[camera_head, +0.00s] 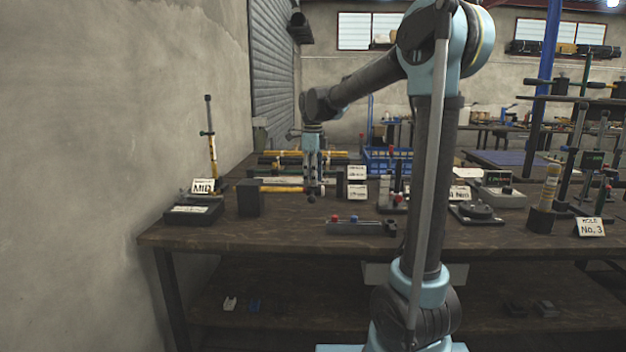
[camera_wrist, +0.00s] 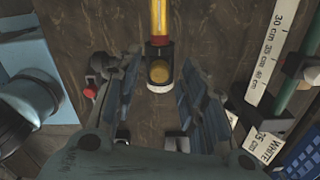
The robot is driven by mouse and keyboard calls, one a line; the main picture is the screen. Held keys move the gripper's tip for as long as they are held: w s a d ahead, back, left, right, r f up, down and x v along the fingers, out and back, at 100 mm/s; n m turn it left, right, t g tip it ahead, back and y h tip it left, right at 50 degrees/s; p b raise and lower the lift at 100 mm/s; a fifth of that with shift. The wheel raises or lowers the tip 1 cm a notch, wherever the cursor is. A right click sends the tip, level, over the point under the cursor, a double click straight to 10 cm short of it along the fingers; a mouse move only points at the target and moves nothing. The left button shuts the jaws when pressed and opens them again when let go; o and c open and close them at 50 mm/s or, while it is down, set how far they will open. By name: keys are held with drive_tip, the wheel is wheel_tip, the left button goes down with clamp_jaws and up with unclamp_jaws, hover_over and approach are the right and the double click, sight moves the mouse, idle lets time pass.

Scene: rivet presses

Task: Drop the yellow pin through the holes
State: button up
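A yellow pin (camera_head: 280,189) with dark fittings lies level above the bench, between a dark block (camera_head: 250,198) and my gripper (camera_head: 312,192). Another yellow rod (camera_head: 212,155) stands upright in a dark base at the MID card (camera_head: 203,187). Which holes are meant, I cannot tell.
A low block with red and blue knobs (camera_head: 355,227) lies near the bench's front edge. A card reading HOLE No. 3 (camera_head: 591,228) stands at right beside posts and a yellow-banded cylinder (camera_head: 550,188). A marked ruler (camera_wrist: 270,60) lies right of the fingers in the wrist view.

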wheel_tip(320, 180, up, 12)
drive_tip(key=shift+f, duration=0.2)
idle(0.4)
drive_tip(key=s+d+f+n+t, duration=0.1)
drive_tip(key=s+d+f+n, duration=0.75)
drive_tip(key=s, duration=0.35)
drive_tip(key=s+d+f+n+t, duration=0.1)
drive_tip(key=s+d+f+n, duration=0.6)
drive_tip(key=s+d+f, duration=0.35)
drive_tip(key=s+d+f+n, duration=0.2)
drive_tip(key=s+f+n, duration=0.4)
drive_tip(key=s+f, duration=0.3)
wheel_tip(320, 180, down, 2)
drive_tip(key=shift+d+f, duration=0.1)
drive_tip(key=shift+d, duration=0.15)
drive_tip(key=shift+s, duration=0.1)
drive_tip(key=shift+w+f, duration=0.15)
drive_tip(key=shift+w, duration=0.3)
